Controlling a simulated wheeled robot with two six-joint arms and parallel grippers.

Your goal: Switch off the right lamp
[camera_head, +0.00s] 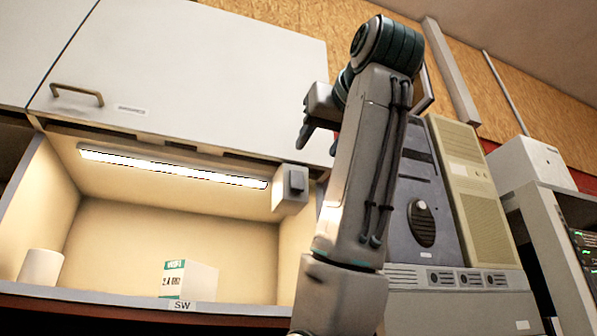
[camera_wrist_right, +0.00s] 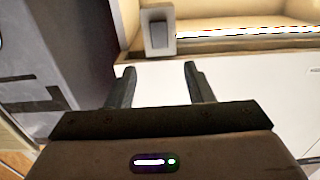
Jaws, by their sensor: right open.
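The lamp (camera_head: 172,167) is a long lit strip under the white cabinet, glowing over the niche below. At its right end is a pale box with a dark rocker switch (camera_head: 296,181). The switch also shows in the right wrist view (camera_wrist_right: 158,35), just beyond the fingertips, with the lit strip (camera_wrist_right: 250,34) to its right. My right gripper (camera_head: 305,134) is open and empty, up and slightly right of the switch in the head view. Its two fingers (camera_wrist_right: 158,68) show apart in the wrist view, not touching the switch. My left gripper is not in view.
The white cabinet door (camera_head: 185,70) with a brass handle (camera_head: 77,94) is close beside my right gripper. A white box (camera_head: 190,279) and a white cylinder (camera_head: 40,267) stand in the niche. Grey and beige computer towers (camera_head: 468,190) stand at the right.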

